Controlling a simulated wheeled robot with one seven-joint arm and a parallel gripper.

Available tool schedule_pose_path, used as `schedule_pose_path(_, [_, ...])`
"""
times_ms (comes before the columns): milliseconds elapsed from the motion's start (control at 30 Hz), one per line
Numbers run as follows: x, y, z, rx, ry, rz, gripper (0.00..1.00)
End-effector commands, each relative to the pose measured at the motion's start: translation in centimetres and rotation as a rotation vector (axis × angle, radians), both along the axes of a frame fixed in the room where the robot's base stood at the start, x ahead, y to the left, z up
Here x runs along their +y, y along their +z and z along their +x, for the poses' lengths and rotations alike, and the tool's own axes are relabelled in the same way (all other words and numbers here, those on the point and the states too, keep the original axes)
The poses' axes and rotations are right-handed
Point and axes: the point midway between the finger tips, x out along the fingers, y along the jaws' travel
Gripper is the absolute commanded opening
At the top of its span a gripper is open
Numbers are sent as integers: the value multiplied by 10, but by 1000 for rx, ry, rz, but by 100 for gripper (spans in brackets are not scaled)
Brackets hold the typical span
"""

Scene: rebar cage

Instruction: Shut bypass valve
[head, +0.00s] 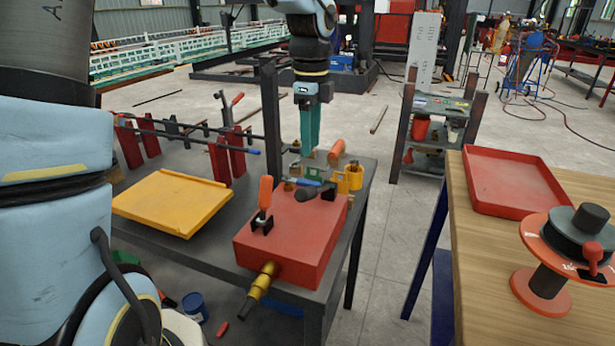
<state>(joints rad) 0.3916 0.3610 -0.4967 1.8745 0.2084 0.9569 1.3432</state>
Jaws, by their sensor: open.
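A red box (292,240) sits on the dark table, with an orange-handled lever (265,193) standing upright on its top. A black knob (308,194) is at its back edge, and a brass fitting with a dark nozzle (262,284) sticks out of its front. A small blue handle (306,181) lies among brass fittings behind the box. I cannot tell which of these is the bypass valve; none is labelled legibly. My gripper (309,150) points down with teal fingers, behind the box and above the fittings. It is open and appears empty; the gap between the fingers is hard to see.
A yellow tray (172,203) lies left of the box. Red clamp stands (228,155) with dark bars are behind it. A yellow cup (350,179) and orange cylinder (337,151) stand near the fittings. A wooden table at right holds a red tray (512,181) and a spool (565,258).

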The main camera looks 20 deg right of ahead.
Motion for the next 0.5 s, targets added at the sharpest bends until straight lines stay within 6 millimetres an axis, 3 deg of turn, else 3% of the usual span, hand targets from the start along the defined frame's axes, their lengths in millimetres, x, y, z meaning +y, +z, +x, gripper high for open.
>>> schedule_pose_path(300, [1,-59,-1,4,1,3,52])
schedule_pose_path(500, [1,-82,-1,1,2,1,52])
